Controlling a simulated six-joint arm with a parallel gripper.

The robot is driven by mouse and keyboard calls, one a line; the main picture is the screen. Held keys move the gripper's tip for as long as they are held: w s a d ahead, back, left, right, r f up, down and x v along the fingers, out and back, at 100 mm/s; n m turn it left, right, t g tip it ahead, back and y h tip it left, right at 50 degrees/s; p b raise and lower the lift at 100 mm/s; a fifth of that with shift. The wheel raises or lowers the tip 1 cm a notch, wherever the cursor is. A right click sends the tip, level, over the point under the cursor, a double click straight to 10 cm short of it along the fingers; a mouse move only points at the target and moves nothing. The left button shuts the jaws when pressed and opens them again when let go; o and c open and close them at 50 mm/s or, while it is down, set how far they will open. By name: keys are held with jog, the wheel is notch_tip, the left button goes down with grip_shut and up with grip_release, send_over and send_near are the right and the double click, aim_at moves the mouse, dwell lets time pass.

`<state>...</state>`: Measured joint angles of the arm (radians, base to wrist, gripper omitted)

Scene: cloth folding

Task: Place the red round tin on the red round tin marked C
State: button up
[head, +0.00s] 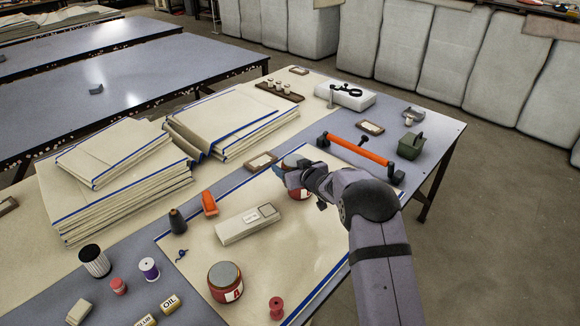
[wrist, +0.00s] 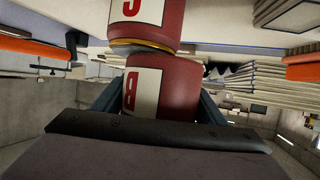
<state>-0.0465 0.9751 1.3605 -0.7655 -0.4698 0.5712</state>
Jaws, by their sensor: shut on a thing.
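My gripper (head: 288,172) is shut on a red round tin (wrist: 172,92), with a finger on each side of it in the wrist view.
Another red round tin (head: 225,280) with a white label stands at the table's front. A pale box (head: 245,226) lies on the cream cloth (head: 318,255). An orange-handled bar (head: 358,150) and a green box (head: 411,146) lie right of my gripper. Cloth stacks (head: 120,180) fill the left.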

jog(key=o, duration=1.5)
jog(key=shift+f, duration=0.1)
jog(key=shift+r, duration=0.25)
jog(key=shift+b+v, duration=0.6)
jog(key=shift+v, duration=5.4)
jog(key=shift+s+d, duration=0.1)
jog(key=shift+d, duration=0.05)
